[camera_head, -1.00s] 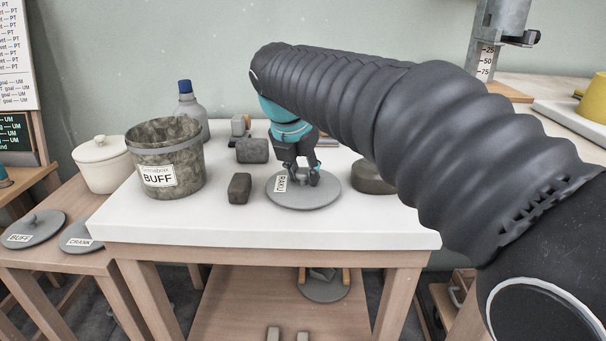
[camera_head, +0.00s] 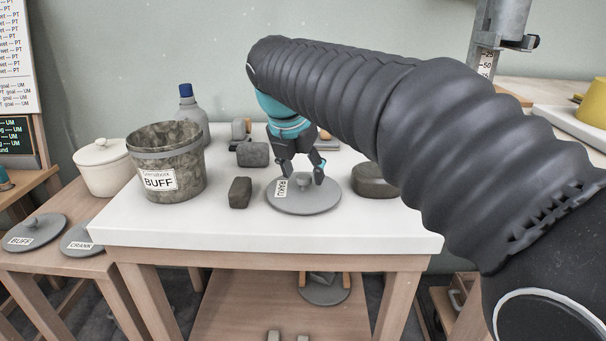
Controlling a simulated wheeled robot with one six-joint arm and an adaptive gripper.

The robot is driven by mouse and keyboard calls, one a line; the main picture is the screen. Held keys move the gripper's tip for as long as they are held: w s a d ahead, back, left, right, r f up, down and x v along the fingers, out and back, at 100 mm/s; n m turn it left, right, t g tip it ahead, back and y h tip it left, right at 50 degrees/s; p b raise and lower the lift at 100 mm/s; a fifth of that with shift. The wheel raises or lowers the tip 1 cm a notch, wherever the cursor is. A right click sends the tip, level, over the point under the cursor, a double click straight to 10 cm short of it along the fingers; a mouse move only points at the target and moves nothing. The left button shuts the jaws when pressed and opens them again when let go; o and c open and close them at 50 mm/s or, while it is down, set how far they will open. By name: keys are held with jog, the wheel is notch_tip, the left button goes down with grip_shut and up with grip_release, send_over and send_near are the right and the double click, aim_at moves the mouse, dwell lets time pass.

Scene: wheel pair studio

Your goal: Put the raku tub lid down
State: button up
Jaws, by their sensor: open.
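The raku tub lid (camera_head: 305,203) is a flat grey disc with a small knob and a white RAKU label. It lies on the white table top (camera_head: 150,225), near its front middle. My gripper (camera_head: 303,177) is open just above the lid, with its fingers spread on either side of the knob. The fingers hold nothing. Whether a fingertip still touches the lid or knob I cannot tell.
A mottled tub (camera_head: 170,165) labelled BUFF stands left on the table. Dark blocks (camera_head: 240,192) (camera_head: 252,154) lie beside the lid, and a dark rounded piece (camera_head: 374,181) sits right. BUFF (camera_head: 34,232) and CRANK (camera_head: 80,240) lids lie on the lower left bench beside a cream pot (camera_head: 103,167).

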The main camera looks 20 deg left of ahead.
jog(key=p+v, duration=0.2)
jog(key=v, duration=0.8)
jog(key=shift+s, duration=0.1)
jog(key=s+d+f+m, duration=0.2)
jog(key=d+f+m, duration=0.1)
jog(key=d+m, duration=0.6)
jog(key=s+d+f+m, duration=0.3)
jog(key=d+m, duration=0.4)
jog(key=d, duration=0.4)
jog(key=s+d+f+m+t, duration=0.1)
jog(key=s+d+f+m, duration=1)
jog(key=m, duration=0.7)
notch_tip(320, 180, down, 3)
jog(key=shift+s+d+f+y, duration=0.1)
jog(key=shift+s+d+y, duration=0.25)
jog(key=shift+s, duration=0.25)
